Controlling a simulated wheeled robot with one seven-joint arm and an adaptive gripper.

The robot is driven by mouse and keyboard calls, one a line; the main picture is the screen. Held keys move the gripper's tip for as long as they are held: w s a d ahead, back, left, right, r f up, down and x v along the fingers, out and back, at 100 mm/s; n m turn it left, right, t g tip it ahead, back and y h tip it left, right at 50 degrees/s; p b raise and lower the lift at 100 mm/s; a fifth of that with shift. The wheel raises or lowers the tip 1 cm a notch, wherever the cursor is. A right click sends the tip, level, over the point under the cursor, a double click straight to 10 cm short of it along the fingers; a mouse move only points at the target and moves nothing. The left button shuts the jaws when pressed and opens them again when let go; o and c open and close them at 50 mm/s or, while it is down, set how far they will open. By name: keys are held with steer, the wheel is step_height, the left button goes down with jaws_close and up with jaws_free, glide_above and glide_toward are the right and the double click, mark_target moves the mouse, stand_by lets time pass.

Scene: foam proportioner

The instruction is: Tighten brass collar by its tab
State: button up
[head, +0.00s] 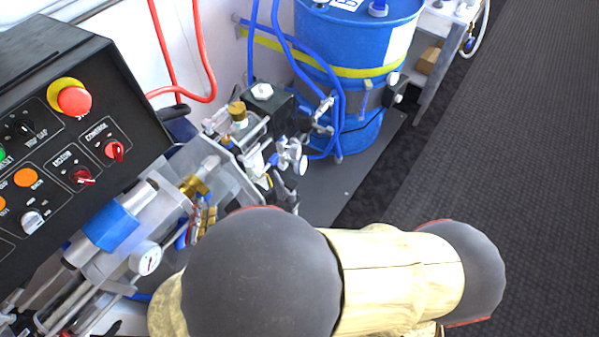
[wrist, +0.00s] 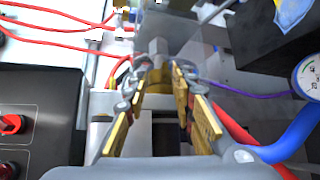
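The brass collar (head: 192,187) sits on the pale cylinder line of the machine, just below the control box, in the head view. A small brass tab-like part sticks out beside it. In the wrist view, the brass collar (wrist: 157,84) shows between and beyond my fingertips, partly hidden by them. My gripper (wrist: 159,75) is open, its two brass-coloured finger pads apart with nothing clearly held. In the head view, my gripper (head: 204,214) is just below and right of the collar, mostly hidden by my arm. I cannot tell whether a finger touches the collar or tab.
The black control box (head: 75,130) with knobs and a red stop button stands close on the left. A pressure gauge (head: 147,258) is near the gripper. Blue and red hoses run nearby. A blue drum (head: 352,50) stands behind. The dark floor (head: 500,150) at right is clear.

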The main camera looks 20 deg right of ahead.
steer(key=s+d+f+m+g+h, duration=0.2)
steer(key=s+d+m+g, duration=0.1)
steer(key=s+d+g, duration=0.75)
steer(key=w+d+r+m+y+b, duration=0.1)
steer(key=w+d+r+m+y, duration=0.2)
steer(key=d+r+m+y, duration=0.4)
steer(key=shift+d+r+m, duration=2.5)
steer(key=shift+r+m, duration=0.1)
steer(key=shift+r, duration=1.95)
steer(key=shift+w, duration=0.1)
steer(key=shift+o, duration=1.2)
steer(key=shift+r, duration=0.1)
